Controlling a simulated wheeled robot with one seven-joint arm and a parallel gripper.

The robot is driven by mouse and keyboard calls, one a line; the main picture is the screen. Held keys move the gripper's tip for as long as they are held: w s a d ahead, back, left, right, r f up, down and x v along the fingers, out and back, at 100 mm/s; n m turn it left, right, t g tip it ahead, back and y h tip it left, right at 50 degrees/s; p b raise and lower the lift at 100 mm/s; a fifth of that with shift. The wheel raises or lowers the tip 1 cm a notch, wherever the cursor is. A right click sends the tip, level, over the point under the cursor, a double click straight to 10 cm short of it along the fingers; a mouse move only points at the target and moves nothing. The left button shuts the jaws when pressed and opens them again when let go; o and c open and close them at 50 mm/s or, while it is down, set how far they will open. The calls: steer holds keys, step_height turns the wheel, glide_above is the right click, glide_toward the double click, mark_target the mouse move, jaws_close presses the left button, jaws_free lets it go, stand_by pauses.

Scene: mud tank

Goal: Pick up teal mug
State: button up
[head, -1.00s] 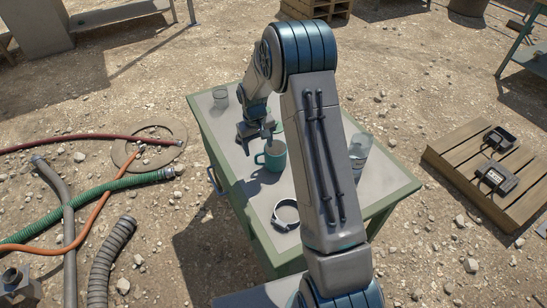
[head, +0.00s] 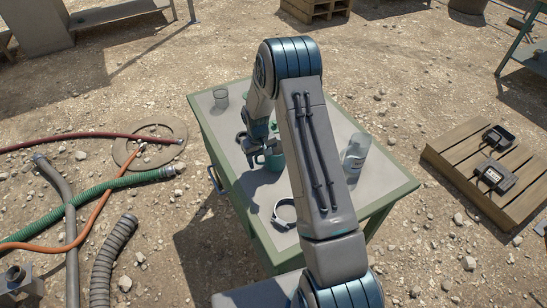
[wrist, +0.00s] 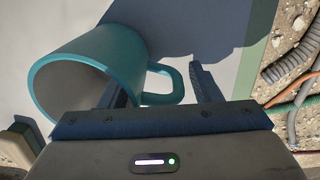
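The teal mug (head: 273,162) stands on the green-edged table (head: 385,190), partly hidden behind my gripper (head: 256,155). In the wrist view the teal mug (wrist: 124,52) is large at the upper left, its pale inside facing me and its handle on the right. My gripper (wrist: 165,90) is open in the wrist view. The handle shows between its two fingers, and the left finger overlaps the mug's wall near the handle. I cannot tell whether either finger touches the mug.
A clear glass (head: 221,97) stands at the table's far left corner. A clear bottle (head: 355,153) stands right of my arm, and a metal ring clamp (head: 284,213) lies near the front. Hoses (head: 105,188) lie on the ground to the left; a wooden pallet (head: 500,175) lies to the right.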

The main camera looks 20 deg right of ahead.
steer(key=c, duration=1)
steer(key=shift+r, duration=0.25)
steer(key=shift+r, duration=0.75)
steer(key=shift+w+d+r+b, duration=0.15)
steer(key=shift+r+b, duration=0.15)
steer(key=shift+r, duration=0.3)
steer(key=shift+w+a+r+b, duration=0.15)
steer(key=shift+r+b, duration=0.1)
steer(key=shift+r, duration=0.35)
steer(key=shift+w+d+r+b, duration=0.25)
steer(key=shift+w+d+r, duration=0.4)
steer(key=shift+w+r, duration=0.75)
steer(key=shift+w+d+r+b, duration=0.3)
steer(key=shift+w+d+r, duration=0.4)
steer(key=shift+w, duration=1.3)
steer(key=shift+w+d+r+b, duration=0.25)
steer(key=shift+w+d+r, duration=0.3)
steer(key=shift+w+r, duration=0.9)
steer(key=shift+w+f, duration=0.2)
steer(key=shift+w, duration=0.15)
